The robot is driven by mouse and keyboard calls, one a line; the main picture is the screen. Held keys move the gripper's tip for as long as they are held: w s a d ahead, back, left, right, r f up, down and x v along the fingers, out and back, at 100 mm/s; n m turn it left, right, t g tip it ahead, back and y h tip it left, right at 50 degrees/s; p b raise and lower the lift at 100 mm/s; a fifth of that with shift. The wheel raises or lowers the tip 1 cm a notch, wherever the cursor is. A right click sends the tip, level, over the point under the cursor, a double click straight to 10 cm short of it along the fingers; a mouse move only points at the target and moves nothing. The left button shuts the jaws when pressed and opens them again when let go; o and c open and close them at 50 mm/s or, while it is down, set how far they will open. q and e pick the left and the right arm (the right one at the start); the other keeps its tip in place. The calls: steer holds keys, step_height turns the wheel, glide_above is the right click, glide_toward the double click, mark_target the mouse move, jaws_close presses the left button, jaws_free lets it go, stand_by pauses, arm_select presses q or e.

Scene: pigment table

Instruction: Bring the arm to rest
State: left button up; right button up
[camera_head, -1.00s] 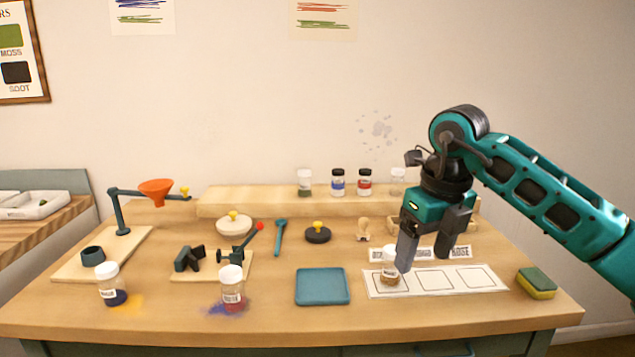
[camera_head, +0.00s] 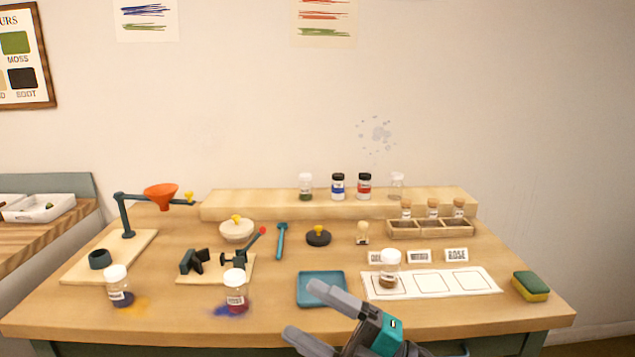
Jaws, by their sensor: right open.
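My right gripper (camera_head: 318,314) is low in the head view, near the table's front edge. Its two grey fingers are spread apart with nothing between them, pointing left. The upper finger overlaps the front right corner of the blue tray (camera_head: 321,274) in the picture; I cannot tell its height above the table. A jar with brown contents and a white lid (camera_head: 389,269) stands upright on the left square of the white card (camera_head: 431,291), apart from the gripper. My left gripper is not in view.
Jars with blue (camera_head: 118,287) and red (camera_head: 235,291) contents stand by spilled powder at the front left. A funnel stand (camera_head: 126,218) and a clamp (camera_head: 234,257) are behind them. A sponge (camera_head: 530,286) lies at the right edge. A wooden rack (camera_head: 430,229) holds corked vials.

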steer(key=s+d+f+m+t+h, duration=0.1)
steer(key=d+f+m+t+h, duration=0.5)
steer(key=m, duration=0.4)
steer(key=d+f+m+t+h, duration=0.3)
steer(key=d+f+m+h, duration=0.3)
steer(key=f+m+h, duration=0.3)
steer(key=s+d+f+m+g+h, duration=0.2)
steer(key=s+d+f+m+g, duration=0.1)
steer(key=s+f, duration=0.3)
steer(key=s+d+f+m+g+h+p, duration=0.1)
steer(key=s+d+f+m+g, duration=0.2)
steer(key=s+f, duration=0.3)
steer(key=shift+s+f+m+h, duration=0.35)
steer(key=shift+f+m+h, duration=0.05)
steer(key=shift+f+m, duration=0.1)
